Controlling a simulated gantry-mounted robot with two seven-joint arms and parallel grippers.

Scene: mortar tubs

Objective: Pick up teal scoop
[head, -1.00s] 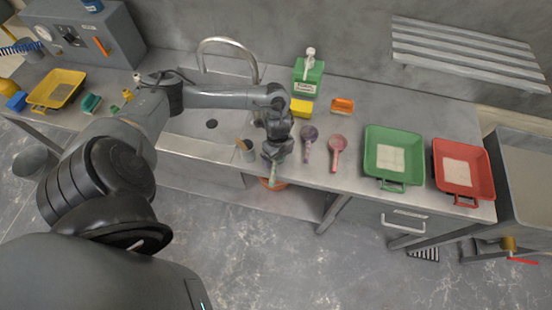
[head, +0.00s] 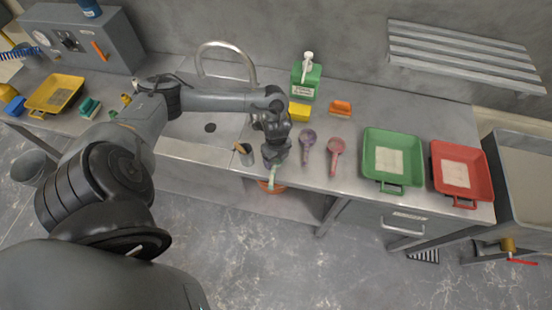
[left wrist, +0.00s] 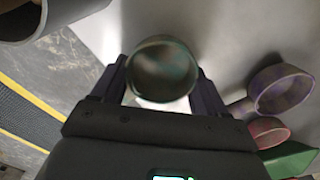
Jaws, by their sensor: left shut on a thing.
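My left gripper (head: 273,160) is at the front edge of the bench, left of the purple scoop. It is shut on the teal scoop, whose pale green handle (head: 272,179) points down past the bench edge in the head view. In the left wrist view the scoop's round bowl (left wrist: 162,72) sits between the two fingers, dull teal inside. The gripper hides most of the scoop in the head view. I cannot tell whether the scoop is clear of the bench. My right gripper is not in view.
A purple scoop (head: 307,140) and a pink scoop (head: 336,149) lie to the right. Green (head: 371,163) and red (head: 441,181) tubs are farther right. The sink lies behind left.

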